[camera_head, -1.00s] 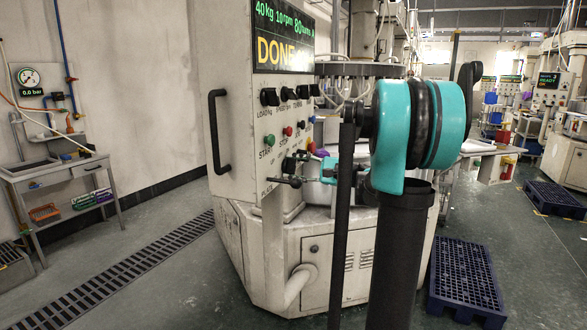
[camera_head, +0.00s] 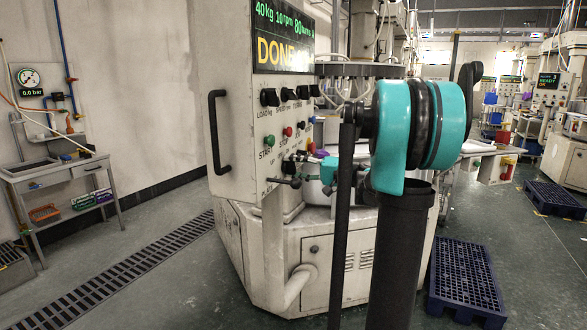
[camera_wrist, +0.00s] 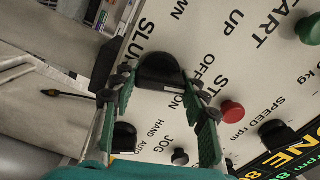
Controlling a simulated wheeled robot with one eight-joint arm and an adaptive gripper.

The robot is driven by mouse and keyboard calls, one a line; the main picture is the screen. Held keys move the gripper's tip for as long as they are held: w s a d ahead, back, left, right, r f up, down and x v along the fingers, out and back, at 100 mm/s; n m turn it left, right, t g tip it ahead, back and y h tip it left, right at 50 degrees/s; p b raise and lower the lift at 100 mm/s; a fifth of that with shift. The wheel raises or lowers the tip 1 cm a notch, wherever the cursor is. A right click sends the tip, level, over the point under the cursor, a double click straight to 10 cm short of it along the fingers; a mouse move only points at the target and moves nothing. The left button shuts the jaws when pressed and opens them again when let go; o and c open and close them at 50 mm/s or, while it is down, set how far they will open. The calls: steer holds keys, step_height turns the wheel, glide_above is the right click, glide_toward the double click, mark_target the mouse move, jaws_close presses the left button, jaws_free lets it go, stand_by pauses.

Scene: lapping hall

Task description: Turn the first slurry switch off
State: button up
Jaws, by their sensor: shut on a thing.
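The control panel (camera_head: 237,105) of the machine faces my arm in the head view. In the wrist view, the slurry switch (camera_wrist: 160,72) is a black rounded knob beside the partly covered lettering "SLU…" and an off marking. My gripper (camera_wrist: 161,80) has its green fingers on either side of this knob and is shut on it. In the head view, my gripper (camera_head: 292,181) is small at the lower part of the panel, partly hidden by my arm, and the knob cannot be made out there. A second black knob (camera_wrist: 124,137) sits by the hand/auto marking.
A red stop button (camera_wrist: 232,112), a green start button (camera_wrist: 308,29) and a black speed knob (camera_wrist: 273,133) are close to my fingers. The display (camera_head: 283,38) reads "DONE". A handle (camera_head: 218,130) stands out from the panel. A blue pallet (camera_head: 464,280) lies on the floor at right.

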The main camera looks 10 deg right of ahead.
steer(key=shift+n, duration=1.2)
steer(key=o, duration=1.2)
steer(key=shift+d, duration=0.1)
steer(key=v, duration=1.2)
